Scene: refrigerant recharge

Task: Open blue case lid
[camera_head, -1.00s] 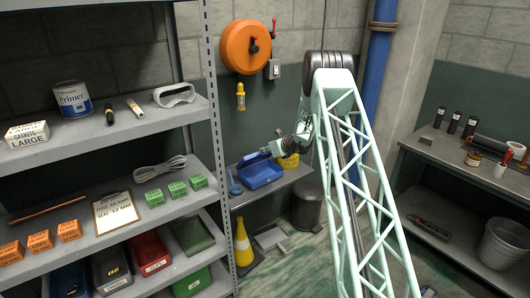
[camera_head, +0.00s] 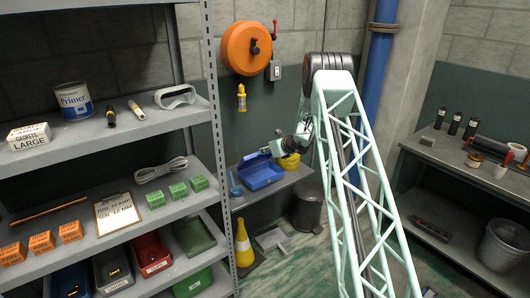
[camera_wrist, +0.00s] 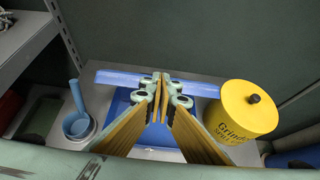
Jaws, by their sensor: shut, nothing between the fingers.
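The blue case (camera_head: 262,177) stands on a low grey shelf at the back. Its lid (camera_head: 252,158) is raised at the rear of the case, so the case is open. In the wrist view the lid (camera_wrist: 118,77) shows as a thin blue strip across the far side, with the case's blue inside (camera_wrist: 120,104) partly hidden behind my fingers. My gripper (camera_wrist: 160,78) is shut and empty, its fingertips over the case and near the lid. I cannot tell whether they touch the lid. In the head view my gripper (camera_head: 281,151) is small, at the case's right side.
A yellow pot with a black knob (camera_wrist: 250,110) stands close on the right of the case. A dark wall rises behind the shelf. The tall grey shelving rack (camera_head: 218,130) stands to the left.

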